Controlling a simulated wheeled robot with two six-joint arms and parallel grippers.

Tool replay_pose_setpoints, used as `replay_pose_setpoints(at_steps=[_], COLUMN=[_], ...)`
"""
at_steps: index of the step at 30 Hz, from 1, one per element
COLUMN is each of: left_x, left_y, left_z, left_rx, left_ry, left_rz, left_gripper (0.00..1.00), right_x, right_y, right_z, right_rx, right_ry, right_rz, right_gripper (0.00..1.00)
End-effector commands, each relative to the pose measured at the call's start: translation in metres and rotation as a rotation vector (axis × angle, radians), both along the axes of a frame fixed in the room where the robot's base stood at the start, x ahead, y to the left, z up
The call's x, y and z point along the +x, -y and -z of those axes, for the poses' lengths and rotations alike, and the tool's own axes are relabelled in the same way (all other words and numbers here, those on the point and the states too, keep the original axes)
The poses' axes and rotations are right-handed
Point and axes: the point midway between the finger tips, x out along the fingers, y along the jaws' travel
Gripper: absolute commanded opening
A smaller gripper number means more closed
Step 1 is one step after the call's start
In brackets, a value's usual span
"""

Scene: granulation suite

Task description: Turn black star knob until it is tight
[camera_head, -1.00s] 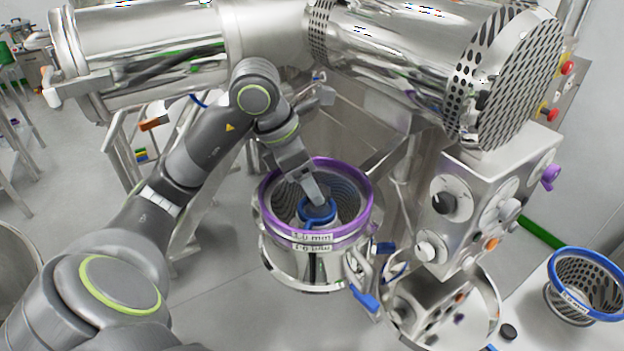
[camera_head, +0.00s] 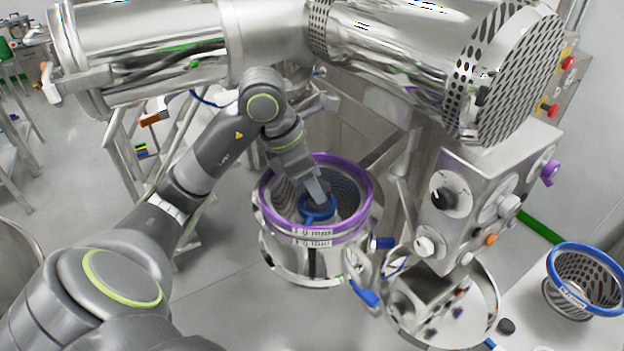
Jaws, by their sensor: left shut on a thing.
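My left gripper (camera_head: 317,194) reaches down into the open top of the purple-rimmed sieve basket (camera_head: 267,203). It is shut on the small black star knob (camera_head: 318,209) at the middle of the basket. The fingers hide much of the knob, and its lobes are too small to make out. A blue ring (camera_head: 316,220) shows around and just below the knob. My right gripper is not in view.
A steel machine housing (camera_head: 400,60) hangs above and behind the basket. A control box with dials (camera_head: 475,205) stands to the right. Blue clamp handles (camera_head: 366,295) stick out beside the basket. A blue-rimmed basket (camera_head: 585,290) and a small black piece (camera_head: 507,326) are at far right.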

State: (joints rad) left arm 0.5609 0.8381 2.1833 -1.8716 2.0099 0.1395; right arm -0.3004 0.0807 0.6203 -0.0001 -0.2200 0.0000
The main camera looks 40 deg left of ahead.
Motion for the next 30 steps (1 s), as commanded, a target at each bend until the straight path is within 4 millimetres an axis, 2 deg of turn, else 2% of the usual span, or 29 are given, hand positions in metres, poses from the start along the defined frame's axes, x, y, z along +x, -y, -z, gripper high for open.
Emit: replay_pose_setpoints(at_steps=[5,8,16,29,30], left_x=[0.002,0.003,0.004,0.005,0.005], left_y=[-0.001,-0.003,-0.003,-0.003,-0.003], left_z=[0.004,0.005,-0.003,-0.001,-0.001], left_rx=[0.003,0.003,-0.001,-0.001,-0.002], left_ry=[0.002,0.004,0.001,0.005,0.004], left_rz=[0.067,0.165,0.376,0.414,0.415], left_gripper=[0.19,0.19,0.19,0.19,0.47], right_x=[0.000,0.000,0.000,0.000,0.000], right_y=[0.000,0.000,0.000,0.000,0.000], right_z=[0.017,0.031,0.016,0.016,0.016], right_rx=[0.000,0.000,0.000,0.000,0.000], right_ry=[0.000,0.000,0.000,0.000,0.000], right_rz=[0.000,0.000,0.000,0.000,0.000], right_gripper=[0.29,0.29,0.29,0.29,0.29])
